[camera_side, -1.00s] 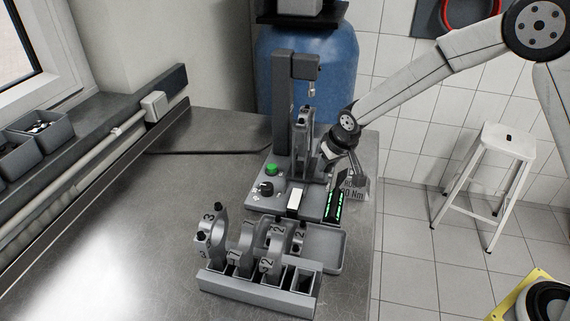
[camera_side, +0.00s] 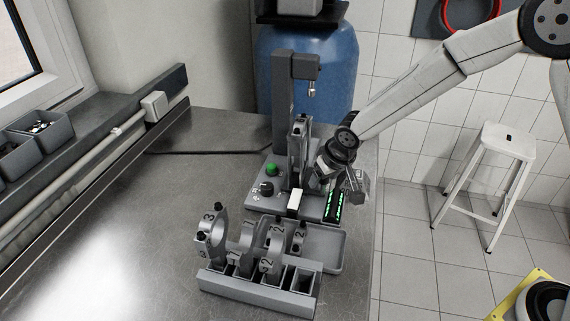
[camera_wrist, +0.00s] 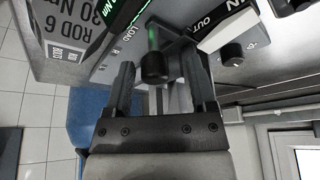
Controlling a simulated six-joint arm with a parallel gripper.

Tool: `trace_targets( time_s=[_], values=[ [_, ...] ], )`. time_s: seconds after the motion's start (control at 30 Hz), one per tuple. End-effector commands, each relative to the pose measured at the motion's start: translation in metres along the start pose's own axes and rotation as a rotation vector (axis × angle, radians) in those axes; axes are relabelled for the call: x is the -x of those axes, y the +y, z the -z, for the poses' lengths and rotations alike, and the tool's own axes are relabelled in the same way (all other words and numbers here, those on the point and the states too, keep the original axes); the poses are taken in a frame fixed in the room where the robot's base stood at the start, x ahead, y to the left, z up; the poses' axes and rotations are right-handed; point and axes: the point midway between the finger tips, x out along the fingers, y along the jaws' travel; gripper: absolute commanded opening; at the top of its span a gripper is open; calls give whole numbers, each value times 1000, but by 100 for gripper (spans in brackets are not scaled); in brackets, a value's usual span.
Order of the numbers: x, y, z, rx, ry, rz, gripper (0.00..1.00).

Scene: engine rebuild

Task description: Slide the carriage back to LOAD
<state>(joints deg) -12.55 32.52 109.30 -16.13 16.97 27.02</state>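The carriage (camera_side: 299,150) stands upright on the grey press base, with a tall connecting rod on it, in front of the press column (camera_side: 283,100). Its black-capped handle (camera_wrist: 156,66) shows in the wrist view near the LOAD lettering (camera_wrist: 127,34). My gripper (camera_side: 324,178) is at the right side of the carriage in the side view, and hides the handle there. In the wrist view my gripper (camera_wrist: 160,72) has its fingers apart, one on each side of the handle, with visible gaps. Whether a finger touches the handle's stem is unclear.
A green button (camera_side: 271,170) and a black knob (camera_side: 266,188) sit on the base, with a white switch (camera_side: 295,200) and green-lit display (camera_side: 335,207) at its front. Left bench is clear.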

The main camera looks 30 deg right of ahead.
Motion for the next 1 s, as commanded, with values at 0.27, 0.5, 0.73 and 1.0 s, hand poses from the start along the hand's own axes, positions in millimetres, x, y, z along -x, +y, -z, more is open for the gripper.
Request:
trace_targets(
  time_s=[0.27,0.5,0.73,1.0],
  values=[
    [0,2,1,-1,2,-1,72],
    [6,2,2,-1,5,-1,72],
    [25,2,2,-2,4,-1,72],
    [55,1,1,-1,4,0,72]
  ],
)
